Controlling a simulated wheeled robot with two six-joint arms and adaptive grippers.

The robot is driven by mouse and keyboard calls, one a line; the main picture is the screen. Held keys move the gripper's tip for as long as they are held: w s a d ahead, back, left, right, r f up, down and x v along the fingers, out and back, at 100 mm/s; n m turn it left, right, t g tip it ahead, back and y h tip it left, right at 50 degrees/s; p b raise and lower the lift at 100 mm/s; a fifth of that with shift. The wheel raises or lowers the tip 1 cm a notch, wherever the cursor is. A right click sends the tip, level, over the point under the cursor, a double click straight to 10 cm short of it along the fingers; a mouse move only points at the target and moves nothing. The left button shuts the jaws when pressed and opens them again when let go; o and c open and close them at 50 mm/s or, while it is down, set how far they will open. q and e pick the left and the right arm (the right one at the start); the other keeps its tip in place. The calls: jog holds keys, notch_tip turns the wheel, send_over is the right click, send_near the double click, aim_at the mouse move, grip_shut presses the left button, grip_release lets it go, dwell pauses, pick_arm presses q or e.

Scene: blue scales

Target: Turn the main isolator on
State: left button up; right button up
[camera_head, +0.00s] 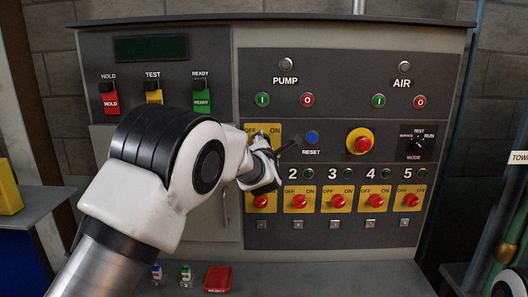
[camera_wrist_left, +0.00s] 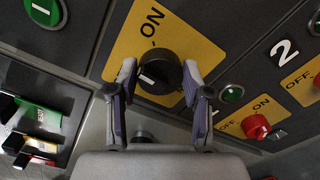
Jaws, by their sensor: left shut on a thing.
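The main isolator is a black rotary knob (camera_wrist_left: 158,70) on a yellow OFF/ON plate (camera_head: 249,130), at the left of the panel's middle row. My left gripper (camera_wrist_left: 157,82) is shut on the black knob, with one finger on each side of it in the left wrist view. A short white mark shows on the knob's face, toward the lower left there; I cannot tell which setting it points at. In the head view my left arm comes across the panel and hides most of the knob and part of the plate. My right gripper is out of view.
A blue reset button (camera_head: 312,137) and a red emergency stop (camera_head: 361,142) are right of the isolator. Several red OFF/ON switches, such as switch 2 (camera_head: 299,201), line the row below. A shelf with a red item (camera_head: 218,279) lies underneath.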

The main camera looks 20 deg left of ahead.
pick_arm(q)
jog(key=m+b, duration=0.1)
jog(key=m, duration=0.3)
jog(key=shift+f, duration=0.1)
jog(key=shift+m, duration=2.1)
jog(key=shift+r, duration=0.2)
